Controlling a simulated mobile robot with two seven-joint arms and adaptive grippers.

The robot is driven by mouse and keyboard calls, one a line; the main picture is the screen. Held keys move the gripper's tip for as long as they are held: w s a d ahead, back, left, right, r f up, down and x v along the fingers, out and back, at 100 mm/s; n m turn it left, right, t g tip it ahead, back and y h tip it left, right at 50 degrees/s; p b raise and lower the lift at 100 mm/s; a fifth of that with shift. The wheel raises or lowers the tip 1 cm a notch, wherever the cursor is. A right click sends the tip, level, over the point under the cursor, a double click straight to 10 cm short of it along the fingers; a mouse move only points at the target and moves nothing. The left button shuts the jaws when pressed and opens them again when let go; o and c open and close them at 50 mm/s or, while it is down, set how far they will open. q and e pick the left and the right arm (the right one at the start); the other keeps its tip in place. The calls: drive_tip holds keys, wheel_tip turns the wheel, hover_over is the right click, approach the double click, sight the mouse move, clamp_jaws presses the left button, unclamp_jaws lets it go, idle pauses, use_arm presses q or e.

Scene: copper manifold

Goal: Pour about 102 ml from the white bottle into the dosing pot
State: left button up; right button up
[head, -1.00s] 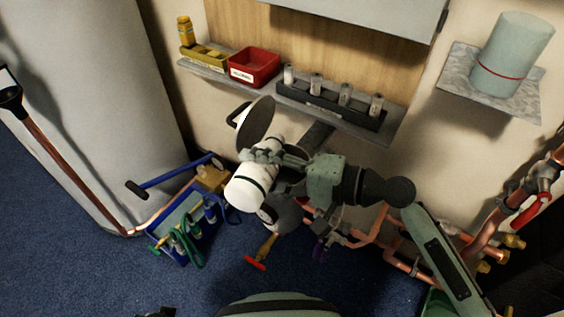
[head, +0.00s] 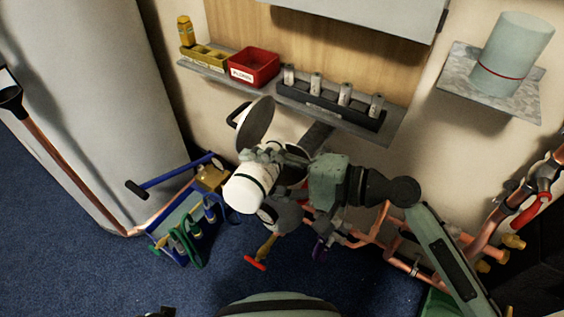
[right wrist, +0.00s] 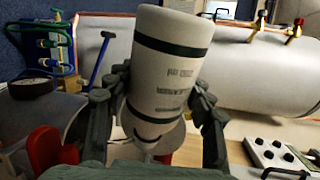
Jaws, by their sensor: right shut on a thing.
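The white bottle (head: 250,190), with dark bands and dark lettering, is tilted in my right gripper. My right gripper (head: 265,162) is shut around its side; the fingers also flank the bottle (right wrist: 165,70) in the right wrist view. In the head view a broad white end faces lower left, and the gripper hides the other end. A grey rounded vessel (head: 284,214), perhaps the dosing pot, shows partly below and right of the bottle. I cannot tell whether liquid is flowing. My left gripper is not in view.
A tilted grey disc (head: 256,121) stands close behind the bottle. The wall shelf holds a red bin (head: 254,65) and a black rack (head: 330,106). Copper pipes (head: 372,232) run below my right arm. A blue-framed stand (head: 180,225) is at left. A grey-green cylinder (head: 515,50) stands upper right.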

drive_tip(key=shift+s, duration=0.2)
drive_tip(key=shift+s+a+m, duration=0.1)
drive_tip(key=shift+m, duration=0.3)
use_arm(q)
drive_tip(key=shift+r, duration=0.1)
use_arm(e)
drive_tip(key=shift+f+m, duration=0.15)
drive_tip(key=shift+m, duration=0.25)
idle(0.3)
